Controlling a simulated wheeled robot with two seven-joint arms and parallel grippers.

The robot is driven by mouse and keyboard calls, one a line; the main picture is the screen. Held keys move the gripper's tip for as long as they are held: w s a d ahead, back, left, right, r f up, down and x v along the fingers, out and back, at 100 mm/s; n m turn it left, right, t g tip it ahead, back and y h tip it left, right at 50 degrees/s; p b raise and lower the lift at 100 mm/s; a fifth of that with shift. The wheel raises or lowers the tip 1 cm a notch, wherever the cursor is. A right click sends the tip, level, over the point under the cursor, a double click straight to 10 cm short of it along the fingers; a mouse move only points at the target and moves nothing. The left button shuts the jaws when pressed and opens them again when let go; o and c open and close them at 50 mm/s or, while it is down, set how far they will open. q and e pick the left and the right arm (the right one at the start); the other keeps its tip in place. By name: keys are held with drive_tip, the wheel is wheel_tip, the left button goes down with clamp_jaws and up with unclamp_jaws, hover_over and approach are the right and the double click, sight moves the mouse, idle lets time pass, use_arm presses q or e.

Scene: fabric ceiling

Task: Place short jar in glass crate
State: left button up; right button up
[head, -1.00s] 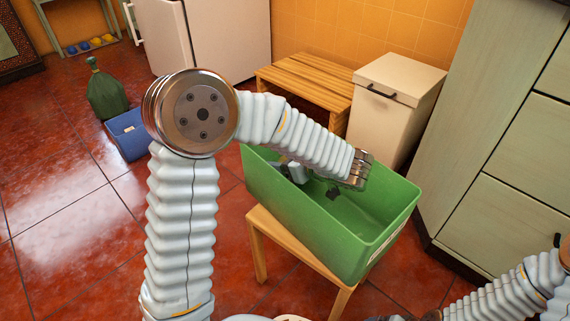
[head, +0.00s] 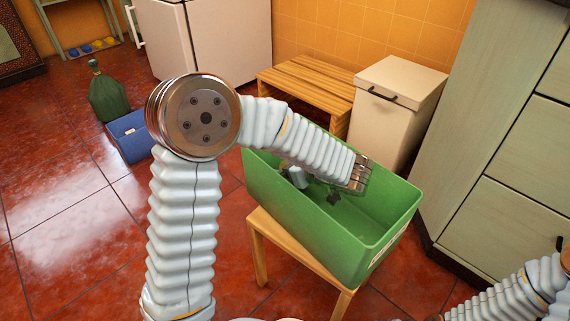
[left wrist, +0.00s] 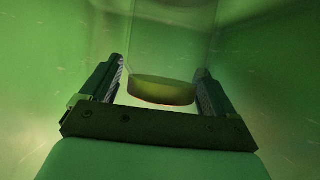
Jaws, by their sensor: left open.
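The green crate (head: 285,212) stands on a small wooden stool, open at the top. My left arm bends over its far side, and my left gripper (left wrist: 160,78) is down inside it, open. In the left wrist view, a round dark-yellow disc with a faint clear body above it, seemingly the short jar (left wrist: 162,91), shows between the two fingers. Gaps show at both sides, so the fingers look apart from it. In the head view the arm and crate wall hide the jar, and only parts of the gripper show. My right gripper is out of view.
A white lidded bin (head: 395,105) and a slatted wooden bench (head: 305,85) stand behind the crate. Drawers (head: 510,200) are at the right. A blue box (head: 128,137) and green bottle (head: 107,98) are on the red tiled floor at the left.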

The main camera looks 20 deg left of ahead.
use_arm(q)
drive_tip(key=v, duration=1.2)
